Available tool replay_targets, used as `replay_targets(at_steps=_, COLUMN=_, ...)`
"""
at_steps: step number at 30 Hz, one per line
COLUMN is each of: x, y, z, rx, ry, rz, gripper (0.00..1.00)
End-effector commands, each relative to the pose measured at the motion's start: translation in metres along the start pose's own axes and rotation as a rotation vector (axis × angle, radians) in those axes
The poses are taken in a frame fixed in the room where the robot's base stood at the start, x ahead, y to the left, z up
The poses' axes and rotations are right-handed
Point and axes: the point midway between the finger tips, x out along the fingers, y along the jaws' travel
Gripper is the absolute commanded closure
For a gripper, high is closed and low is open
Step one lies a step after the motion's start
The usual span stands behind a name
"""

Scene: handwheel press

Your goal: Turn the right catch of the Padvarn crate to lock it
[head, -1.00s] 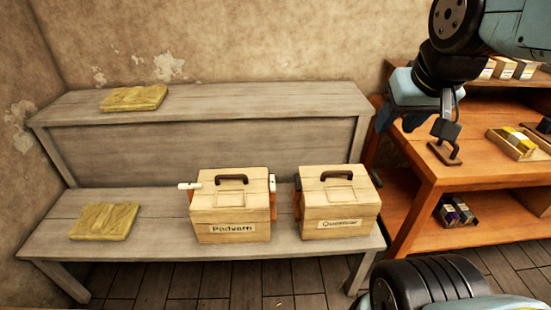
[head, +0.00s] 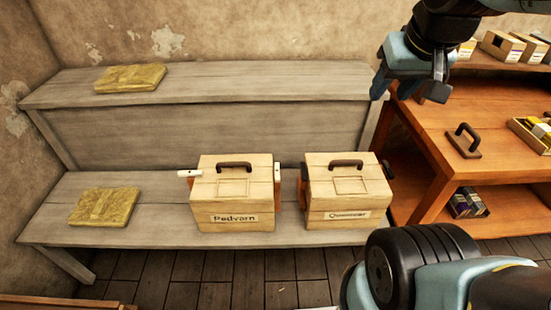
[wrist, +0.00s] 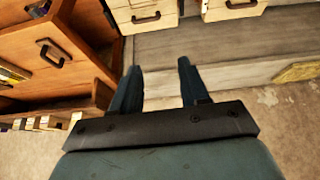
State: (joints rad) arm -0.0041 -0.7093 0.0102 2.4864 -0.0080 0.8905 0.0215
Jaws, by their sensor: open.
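The Padvarn crate (head: 235,208) is a pale wooden box with a dark top handle and a name label, standing on the lower step of the grey bench. Its left catch (head: 189,173) sticks out sideways with a white end. Its right catch (head: 277,172) shows only as a narrow white and orange strip at the crate's right side, so its exact position is hard to tell. My gripper (head: 408,88) is open and empty, above and to the right of both crates, well apart from them. In the wrist view its two fingers (wrist: 158,72) are spread with nothing between them.
A similar crate (head: 346,205) stands close to the right, leaving a narrow gap beside the right catch. Yellow slabs lie on the bench's upper step (head: 130,78) and lower step (head: 104,206). An orange workbench (head: 430,130) with a dark handle (head: 463,141) stands right.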

Motion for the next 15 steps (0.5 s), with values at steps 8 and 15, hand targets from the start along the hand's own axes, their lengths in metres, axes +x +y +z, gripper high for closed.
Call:
replay_targets(at_steps=8, x=0.044, y=-0.015, z=-0.042, rx=0.004, ry=-0.088, rz=0.027, gripper=0.55)
replay_targets(at_steps=15, x=0.095, y=-0.038, z=-0.074, rx=0.005, ry=-0.162, rz=0.043, gripper=0.55)
